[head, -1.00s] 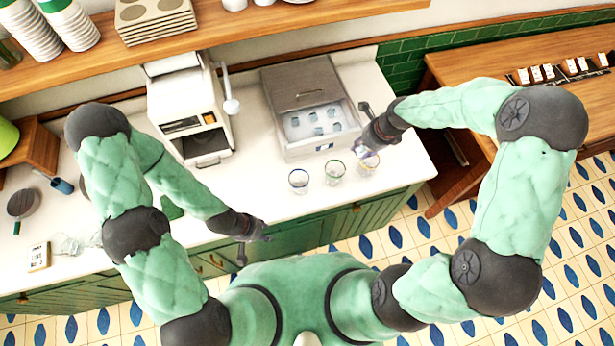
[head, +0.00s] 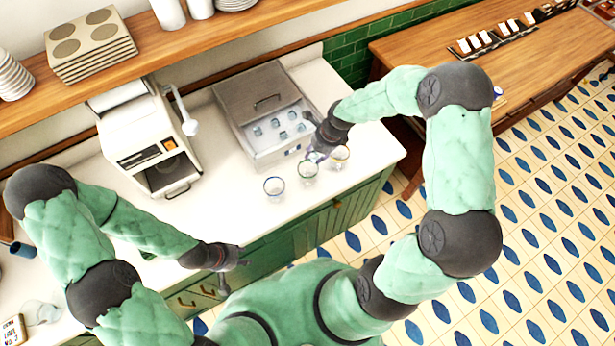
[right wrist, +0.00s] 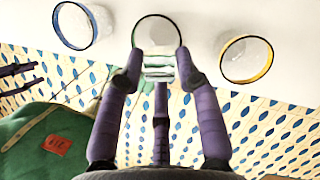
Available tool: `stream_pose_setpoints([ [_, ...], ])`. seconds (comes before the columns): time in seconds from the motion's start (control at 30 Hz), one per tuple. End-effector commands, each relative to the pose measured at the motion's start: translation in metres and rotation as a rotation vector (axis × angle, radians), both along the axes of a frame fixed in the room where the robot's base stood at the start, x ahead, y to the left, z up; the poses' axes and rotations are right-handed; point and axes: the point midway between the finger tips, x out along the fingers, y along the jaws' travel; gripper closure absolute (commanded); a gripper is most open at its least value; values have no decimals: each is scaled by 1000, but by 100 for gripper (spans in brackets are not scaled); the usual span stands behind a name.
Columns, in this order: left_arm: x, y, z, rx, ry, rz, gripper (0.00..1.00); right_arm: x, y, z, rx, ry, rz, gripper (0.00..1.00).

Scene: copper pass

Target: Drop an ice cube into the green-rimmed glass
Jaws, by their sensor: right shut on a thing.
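Three glasses stand in a row at the counter's front edge: blue-rimmed (head: 274,188), green-rimmed (head: 307,171) and yellow-rimmed (head: 341,156). My right gripper (head: 317,155) is over the green-rimmed glass. In the right wrist view, its purple fingers (right wrist: 158,75) are shut on a clear ice cube (right wrist: 158,66). The green-rimmed glass (right wrist: 150,37) shows just beyond the cube, partly covered by it. The blue-rimmed glass (right wrist: 76,27) is left and the yellow-rimmed glass (right wrist: 246,60) right. My left gripper (head: 232,273) is open and empty in front of the counter.
A grey ice bin (head: 262,127) with several cubes stands open behind the glasses. A white coffee machine (head: 150,140) is left of it. A wooden shelf (head: 200,45) runs above. A wooden table (head: 450,75) stands right.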

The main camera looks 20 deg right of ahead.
Motion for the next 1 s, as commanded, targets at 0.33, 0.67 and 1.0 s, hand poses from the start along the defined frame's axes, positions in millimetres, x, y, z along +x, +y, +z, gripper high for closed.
stream_pose_setpoints([
  [0.33, 0, 0, -2, 0, -1, 0, 60, 0, 0, -4, 0, -1, 0, 63],
  [0.67, 0, 0, -3, 0, -1, 0, 60, 0, 0, -4, -1, -1, 0, 38],
  [1.0, 0, 0, -3, 0, -1, 0, 60, -3, -7, 22, -2, -5, -3, 38],
])
